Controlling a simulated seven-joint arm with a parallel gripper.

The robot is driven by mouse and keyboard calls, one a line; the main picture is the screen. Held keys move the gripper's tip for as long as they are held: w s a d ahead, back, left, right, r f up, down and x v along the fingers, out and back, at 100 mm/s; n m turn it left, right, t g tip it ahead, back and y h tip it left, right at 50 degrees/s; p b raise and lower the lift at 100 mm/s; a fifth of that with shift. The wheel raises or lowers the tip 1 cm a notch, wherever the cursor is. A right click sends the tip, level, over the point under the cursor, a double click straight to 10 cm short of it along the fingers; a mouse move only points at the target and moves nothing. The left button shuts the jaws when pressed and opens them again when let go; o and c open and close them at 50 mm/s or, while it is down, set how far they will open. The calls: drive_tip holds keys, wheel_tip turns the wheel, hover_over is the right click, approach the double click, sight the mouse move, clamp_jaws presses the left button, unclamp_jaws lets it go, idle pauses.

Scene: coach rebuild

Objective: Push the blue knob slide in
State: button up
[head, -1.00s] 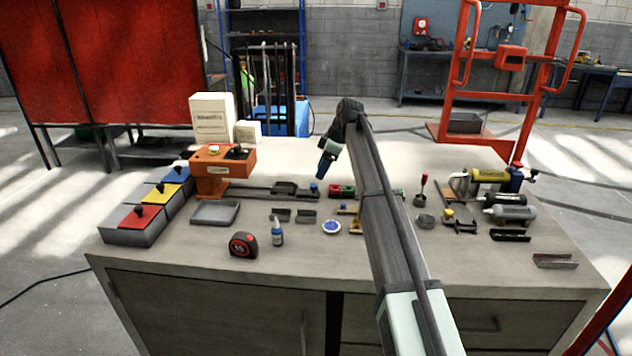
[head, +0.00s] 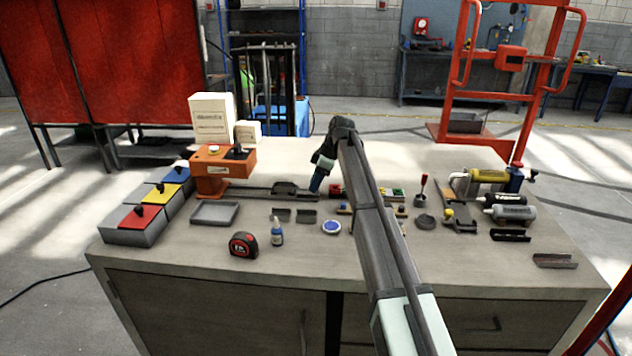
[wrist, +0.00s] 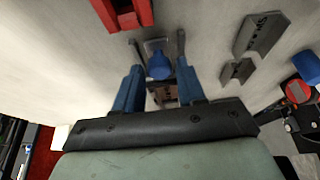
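The blue knob (wrist: 158,66) sits between my gripper's two fingers in the wrist view, with a thin gap showing on each side. A pale clear or grey piece shows just beyond it, and a brown block shows below it between the fingers. My gripper (wrist: 158,43) is open, its blue fingers with dark tips apart on either side of the knob. In the head view my gripper (head: 315,187) points down at the right end of the dark slide (head: 284,188) at the table's middle. There the knob is hidden behind my fingers.
Small dark brackets (head: 281,214) and a blue-topped round tin (head: 331,227) lie in front. Red and green blocks stand close right, partly behind my arm. An orange press (head: 222,170) and grey tray (head: 214,213) are left.

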clamp_jaws()
idle(0.3)
drive_tip(key=a, duration=1.4)
drive_tip(key=shift+a, duration=0.25)
drive_tip(key=shift+o, duration=1.7)
unclamp_jaws()
drive_tip(key=shift+d+r, duration=0.1)
